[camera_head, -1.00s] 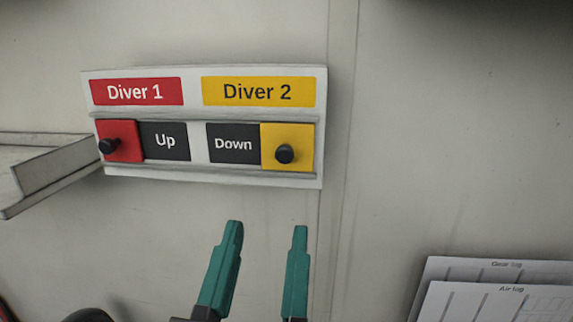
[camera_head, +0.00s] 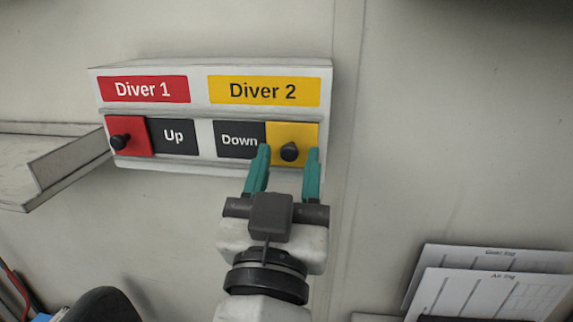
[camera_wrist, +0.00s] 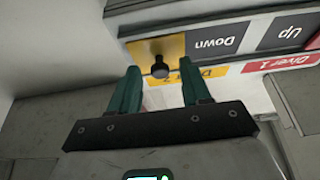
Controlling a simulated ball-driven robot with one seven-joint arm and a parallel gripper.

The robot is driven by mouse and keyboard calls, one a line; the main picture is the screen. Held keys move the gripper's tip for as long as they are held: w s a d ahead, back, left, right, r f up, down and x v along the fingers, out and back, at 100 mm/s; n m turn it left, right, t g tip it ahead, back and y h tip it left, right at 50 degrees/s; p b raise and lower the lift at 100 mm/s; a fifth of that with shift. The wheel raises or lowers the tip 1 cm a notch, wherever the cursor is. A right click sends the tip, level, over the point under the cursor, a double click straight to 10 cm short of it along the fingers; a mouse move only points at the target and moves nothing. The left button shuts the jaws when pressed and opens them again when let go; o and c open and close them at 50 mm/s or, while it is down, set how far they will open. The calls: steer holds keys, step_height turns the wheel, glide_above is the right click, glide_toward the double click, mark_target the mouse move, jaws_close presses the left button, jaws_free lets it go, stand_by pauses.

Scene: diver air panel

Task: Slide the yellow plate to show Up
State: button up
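The yellow plate (camera_head: 302,137) with a black knob (camera_head: 290,152) sits at the right end of the Diver 2 slot on the wall panel. The word Down (camera_head: 239,141) shows on a dark field to its left. My gripper (camera_head: 287,150) is open, with one teal finger on each side of the knob in the head view. In the wrist view, upside down, the yellow plate (camera_wrist: 150,50) and knob (camera_wrist: 160,67) lie just beyond and between the open fingers (camera_wrist: 158,86). I cannot tell whether a finger touches the knob.
The red plate (camera_head: 134,137) with its knob is at the left end of the Diver 1 slot, with Up (camera_head: 173,136) showing beside it. A metal shelf (camera_head: 60,165) juts out left of the panel. Paper logs (camera_head: 490,285) are at lower right.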

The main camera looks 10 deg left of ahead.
jaws_close()
steer(key=shift+a, duration=0.1)
stand_by(0.4)
steer(key=a+b, duration=0.2)
steer(key=a, duration=0.1)
steer(key=a+b, duration=0.2)
steer(key=a, duration=0.1)
steer(key=shift+w+a+f, duration=0.1)
steer(key=shift+a+f, duration=0.05)
steer(key=shift+f, duration=0.05)
steer(key=shift+a+r, duration=0.2)
steer(key=shift+a, duration=0.25)
steer(key=shift+o, duration=0.2)
jaws_free()
steer(key=shift+a, duration=0.15)
steer(key=shift+f, duration=0.1)
